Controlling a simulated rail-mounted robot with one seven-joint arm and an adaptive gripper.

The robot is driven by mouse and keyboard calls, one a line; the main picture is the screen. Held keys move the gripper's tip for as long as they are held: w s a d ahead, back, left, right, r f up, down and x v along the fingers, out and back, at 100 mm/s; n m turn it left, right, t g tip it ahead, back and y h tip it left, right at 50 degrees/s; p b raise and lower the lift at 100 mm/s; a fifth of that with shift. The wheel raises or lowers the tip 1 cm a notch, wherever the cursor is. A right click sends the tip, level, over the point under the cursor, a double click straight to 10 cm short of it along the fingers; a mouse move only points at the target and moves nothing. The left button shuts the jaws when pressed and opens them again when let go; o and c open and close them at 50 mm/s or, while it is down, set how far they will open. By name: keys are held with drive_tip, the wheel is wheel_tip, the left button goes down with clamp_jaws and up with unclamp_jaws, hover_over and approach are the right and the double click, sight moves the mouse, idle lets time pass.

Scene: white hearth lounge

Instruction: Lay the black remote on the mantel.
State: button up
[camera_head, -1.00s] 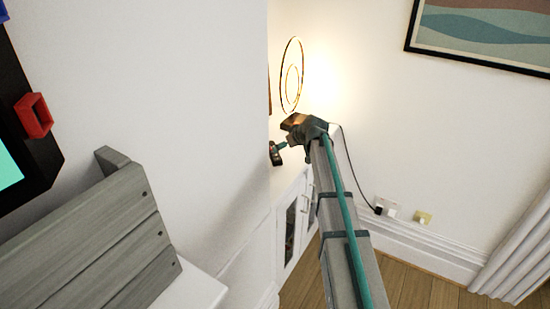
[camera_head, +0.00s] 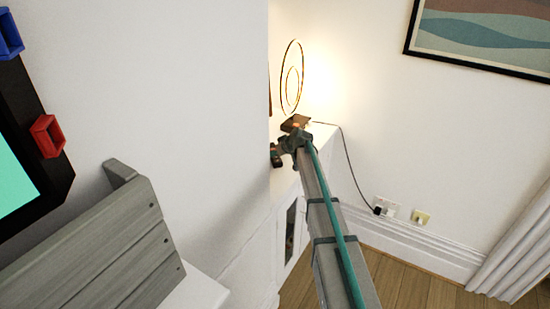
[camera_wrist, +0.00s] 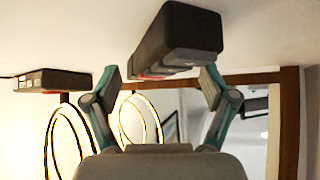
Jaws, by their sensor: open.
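A dark, blocky object, likely the black remote (camera_wrist: 180,40), rests against the white surface in the wrist view, which looks upside down. My gripper (camera_wrist: 160,76) is open, with one finger on each side of the object's near end. I cannot tell whether either finger touches it. In the head view my gripper (camera_head: 279,154) is low over the white cabinet top (camera_head: 318,135), and the remote cannot be made out clearly there. A white ledge (camera_head: 197,291) at lower left may be the mantel.
A grey slatted wooden crate (camera_head: 110,250) stands on the ledge. A ring lamp (camera_head: 291,80) with a brown base (camera_head: 296,123) stands close to my gripper. A wood-framed mirror (camera_wrist: 288,125) is behind. A white wall (camera_head: 200,120) projects between ledge and cabinet.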

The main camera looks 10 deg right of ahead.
drive_tip(key=shift+c, duration=0.3)
clamp_jaws()
drive_tip(key=shift+r, duration=0.15)
